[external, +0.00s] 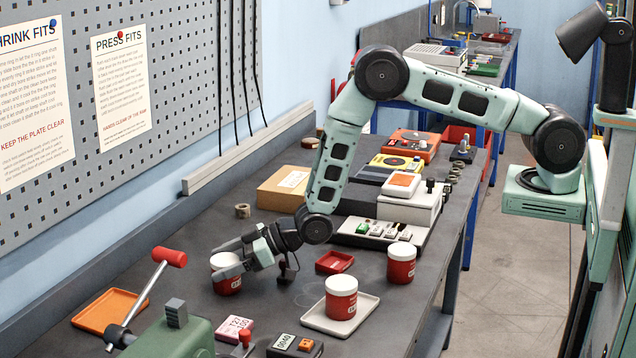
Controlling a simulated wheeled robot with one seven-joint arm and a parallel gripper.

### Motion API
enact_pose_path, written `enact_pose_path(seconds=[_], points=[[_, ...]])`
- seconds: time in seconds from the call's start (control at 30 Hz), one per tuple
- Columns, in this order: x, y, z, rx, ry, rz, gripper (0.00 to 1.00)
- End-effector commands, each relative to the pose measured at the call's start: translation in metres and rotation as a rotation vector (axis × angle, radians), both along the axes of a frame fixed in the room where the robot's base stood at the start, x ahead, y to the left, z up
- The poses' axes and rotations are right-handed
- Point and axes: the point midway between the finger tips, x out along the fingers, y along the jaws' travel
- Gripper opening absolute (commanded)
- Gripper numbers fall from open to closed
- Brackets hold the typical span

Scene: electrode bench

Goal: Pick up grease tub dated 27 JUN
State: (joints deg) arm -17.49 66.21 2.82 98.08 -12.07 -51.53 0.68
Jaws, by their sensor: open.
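Three red tubs with white lids stand upright on the dark bench. One tub (228,286) is at the left, right at my gripper (229,259). Another tub (341,304) stands on a pale tray at the front. The third tub (401,270) stands on the bench to the right. Their labels are too small to read, so I cannot tell which one is dated 27 JUN. My gripper is open and reaches left, its fingers at the left tub's lid. I cannot tell whether they touch it or are only beside it.
The pale tray (312,319), a small red tray (335,262) and an orange tray (88,318) lie around. A pink-and-white block (235,329), a small display box (294,346) and a red-knobbed lever (150,293) are in front. A cardboard box (285,190) stands behind.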

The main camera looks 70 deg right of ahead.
Motion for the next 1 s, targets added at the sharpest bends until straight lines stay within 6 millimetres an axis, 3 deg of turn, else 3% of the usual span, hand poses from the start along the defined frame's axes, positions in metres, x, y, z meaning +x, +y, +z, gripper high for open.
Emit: enact_pose_path(seconds=[0.2, 0.4, 0.77, 1.0], points=[[0.000, 0.000, -0.001, 0.000, 0.000, 0.000, 0.82], [0.000, 0.000, 0.000, 0.000, 0.000, 0.000, 0.27], [0.001, 0.001, 0.004, 0.002, -0.003, 0.000, 0.25], [0.001, 0.001, 0.027, 0.002, -0.006, 0.000, 0.25]])
